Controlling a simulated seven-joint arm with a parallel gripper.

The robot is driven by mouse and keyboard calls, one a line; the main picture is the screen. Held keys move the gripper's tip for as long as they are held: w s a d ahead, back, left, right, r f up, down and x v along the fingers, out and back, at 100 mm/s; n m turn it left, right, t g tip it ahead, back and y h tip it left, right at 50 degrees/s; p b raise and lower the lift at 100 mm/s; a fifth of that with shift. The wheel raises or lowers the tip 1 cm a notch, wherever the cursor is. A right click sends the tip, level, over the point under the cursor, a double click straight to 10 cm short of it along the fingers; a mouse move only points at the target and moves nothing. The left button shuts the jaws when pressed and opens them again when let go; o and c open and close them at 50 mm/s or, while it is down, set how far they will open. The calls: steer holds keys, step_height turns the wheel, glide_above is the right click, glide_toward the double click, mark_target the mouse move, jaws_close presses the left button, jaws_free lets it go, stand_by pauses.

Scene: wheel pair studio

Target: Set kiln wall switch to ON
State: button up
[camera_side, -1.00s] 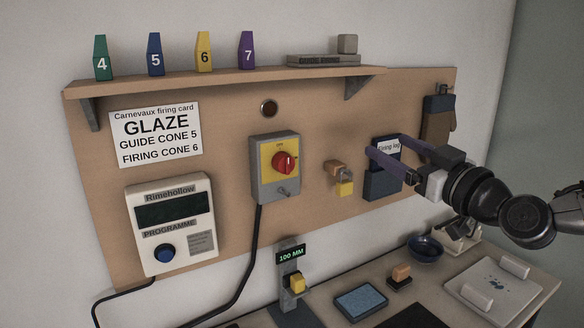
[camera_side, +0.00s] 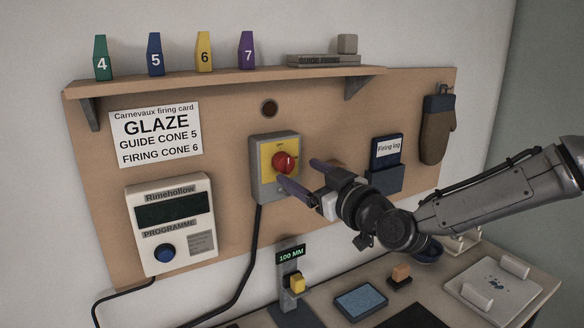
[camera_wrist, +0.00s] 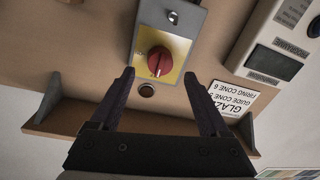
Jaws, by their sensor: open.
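The kiln wall switch is a grey box (camera_side: 263,188) with a yellow plate and a red rotary knob (camera_side: 284,162) on the board. In the wrist view the red knob (camera_wrist: 156,62) lies ahead, between the finger lines, its raised bar roughly upright in the picture. The plate's small lettering is too blurred to read, so I cannot tell the set position. My gripper (camera_side: 299,172) has purple fingers, spread and empty. It points at the switch from the right, with one fingertip near the box's lower right. The wrist view also shows the open fingers (camera_wrist: 159,74), apart from the knob.
A programme controller (camera_side: 171,222) hangs left of the switch, and a shelf (camera_side: 220,82) with numbered cones runs above. A firing log holder (camera_side: 386,178) and a mitt (camera_side: 435,140) hang right. Below stands a gauge with a yellow block (camera_side: 298,283). A black cable hangs under the switch.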

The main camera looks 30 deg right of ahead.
mark_target(289, 166)
steer(key=shift+w+a, duration=0.1)
steer(key=shift+w, duration=2)
jaws_close()
